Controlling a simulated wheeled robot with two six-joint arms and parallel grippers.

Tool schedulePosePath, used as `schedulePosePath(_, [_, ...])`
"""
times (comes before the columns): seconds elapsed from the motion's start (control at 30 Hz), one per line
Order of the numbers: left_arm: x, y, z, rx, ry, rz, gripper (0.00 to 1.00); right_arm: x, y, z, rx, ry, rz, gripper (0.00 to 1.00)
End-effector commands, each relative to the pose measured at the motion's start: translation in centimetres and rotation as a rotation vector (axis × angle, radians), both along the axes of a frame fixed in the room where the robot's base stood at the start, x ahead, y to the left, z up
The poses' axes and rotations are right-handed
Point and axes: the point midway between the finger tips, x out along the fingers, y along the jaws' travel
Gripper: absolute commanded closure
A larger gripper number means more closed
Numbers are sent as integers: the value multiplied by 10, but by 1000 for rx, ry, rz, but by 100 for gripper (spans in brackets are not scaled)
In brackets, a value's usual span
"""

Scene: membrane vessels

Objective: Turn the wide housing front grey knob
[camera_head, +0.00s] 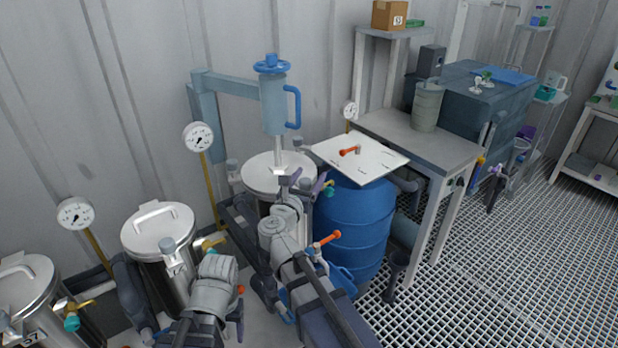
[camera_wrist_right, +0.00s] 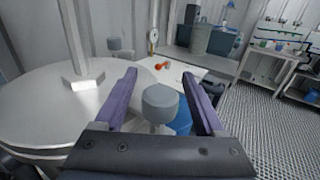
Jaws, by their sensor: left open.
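The wide housing (camera_head: 268,174) is a steel vessel with a pale round lid, below a blue-handled column. Its lid also fills the left of the right wrist view (camera_wrist_right: 40,105). The front grey knob (camera_wrist_right: 160,103) is a round cap on a short stem beside the lid. My right gripper (camera_wrist_right: 159,74) has its two purple fingers apart, one on each side of the knob, with visible gaps. In the head view my right gripper (camera_head: 305,184) is at the housing's right edge. My left gripper (camera_head: 210,325) is low, near the bottom edge, open; its fingertips are hard to make out.
A blue barrel (camera_head: 350,232) stands right of the housing, with a white board (camera_head: 378,163) above it carrying an orange-handled valve (camera_head: 349,151). A smaller steel vessel (camera_head: 158,232) stands to the left. A grey table (camera_head: 440,150) is behind the barrel.

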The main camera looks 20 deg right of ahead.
Motion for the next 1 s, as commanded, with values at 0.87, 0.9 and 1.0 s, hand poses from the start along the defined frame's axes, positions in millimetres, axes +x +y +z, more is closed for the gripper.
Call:
schedulePosePath(0.87, [0,0,0,0,0,0,34,-62,47,0,0,0,1,28])
schedulePosePath(0.9, [0,0,0,0,0,0,34,-63,47,0,0,0,1,28])
schedulePosePath(1.0, [0,0,0,0,0,0,34,-63,47,0,0,0,0,28])
